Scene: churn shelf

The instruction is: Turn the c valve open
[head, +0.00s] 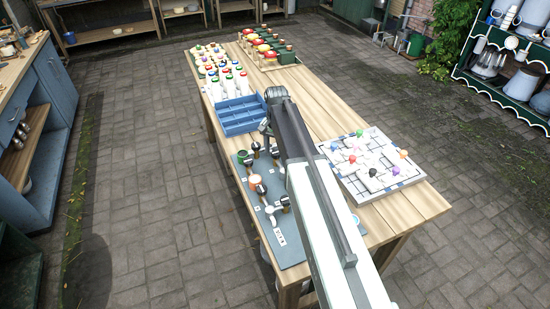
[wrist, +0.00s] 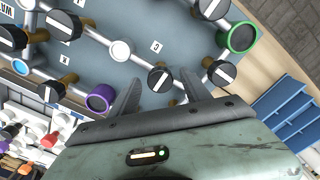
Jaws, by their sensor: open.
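A grey-blue valve board (head: 290,248) lies on the table under my arm. In the wrist view, a white tag marked C (wrist: 155,47) is on the board, and a black round valve knob with a white stripe (wrist: 160,79) is close to it. The stripe appears to run across the pipe. My gripper (wrist: 160,74) is open. Its fingertips appear on either side of this knob in the picture; I cannot tell their height above it or any contact. In the head view my gripper (head: 266,127) is over the board's far end, mostly hidden by the arm.
Other striped knobs stand close by, one to the right (wrist: 220,73) and one to the left (wrist: 52,91). A green-rimmed round part (wrist: 238,38) and a purple one (wrist: 100,98) stick up. A blue divided tray (head: 238,116) is beyond the board; a white puzzle-like board (head: 408,172) is right.

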